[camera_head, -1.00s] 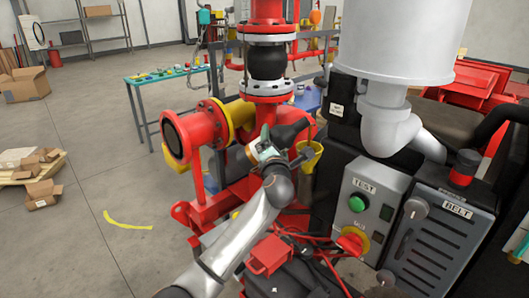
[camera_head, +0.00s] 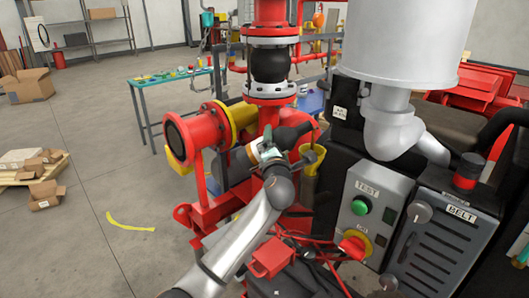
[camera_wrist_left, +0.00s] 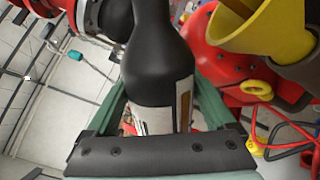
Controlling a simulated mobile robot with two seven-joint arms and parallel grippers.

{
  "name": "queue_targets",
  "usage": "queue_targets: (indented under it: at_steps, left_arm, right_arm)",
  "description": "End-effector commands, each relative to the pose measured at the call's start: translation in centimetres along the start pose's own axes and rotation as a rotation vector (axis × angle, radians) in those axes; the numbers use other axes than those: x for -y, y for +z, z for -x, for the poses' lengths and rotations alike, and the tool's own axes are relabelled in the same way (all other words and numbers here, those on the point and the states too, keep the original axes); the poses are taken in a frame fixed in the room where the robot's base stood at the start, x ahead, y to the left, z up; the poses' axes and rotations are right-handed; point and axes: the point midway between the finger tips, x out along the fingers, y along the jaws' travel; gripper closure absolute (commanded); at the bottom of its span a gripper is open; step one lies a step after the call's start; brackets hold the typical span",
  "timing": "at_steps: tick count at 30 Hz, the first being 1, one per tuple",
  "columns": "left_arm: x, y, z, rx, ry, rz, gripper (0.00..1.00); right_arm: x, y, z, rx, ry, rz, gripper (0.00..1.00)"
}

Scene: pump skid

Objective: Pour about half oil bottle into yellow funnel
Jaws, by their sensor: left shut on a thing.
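My left gripper (camera_head: 268,150) is shut on the dark oil bottle (camera_head: 292,136). The bottle lies strongly tilted, its neck toward the right and its body (camera_head: 240,166) toward the lower left. The neck end is just above and beside the yellow funnel (camera_head: 311,157); I cannot tell whether oil is flowing. In the left wrist view the black bottle (camera_wrist_left: 155,62) with a white label stands between the green fingers, and the funnel (camera_wrist_left: 268,28) shows at upper right. My right gripper is not in view.
Red pump piping (camera_head: 205,132) stands left of and behind the bottle. Open floor lies to the left.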

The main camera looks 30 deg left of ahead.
Motion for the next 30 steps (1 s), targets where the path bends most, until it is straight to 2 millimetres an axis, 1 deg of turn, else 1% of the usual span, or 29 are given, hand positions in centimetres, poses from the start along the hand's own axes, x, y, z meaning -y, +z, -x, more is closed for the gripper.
queue_targets:
  at_steps: [1, 14, 21, 30]
  left_arm:
    - [-0.22, 0.17, 0.01, 0.004, 0.004, 0.0, 0.83]
    - [-0.21, 0.17, 0.01, 0.004, 0.004, 0.0, 0.83]
    - [-0.46, 0.14, 0.01, 0.004, 0.004, -0.042, 0.83]
    - [-0.46, 0.13, 0.0, 0.004, 0.004, -0.044, 0.83]
  right_arm:
    - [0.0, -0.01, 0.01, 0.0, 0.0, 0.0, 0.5]
    - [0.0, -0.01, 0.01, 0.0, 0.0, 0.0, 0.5]
    - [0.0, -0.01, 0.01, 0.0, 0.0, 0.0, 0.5]
    - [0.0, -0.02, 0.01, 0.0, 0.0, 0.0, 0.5]
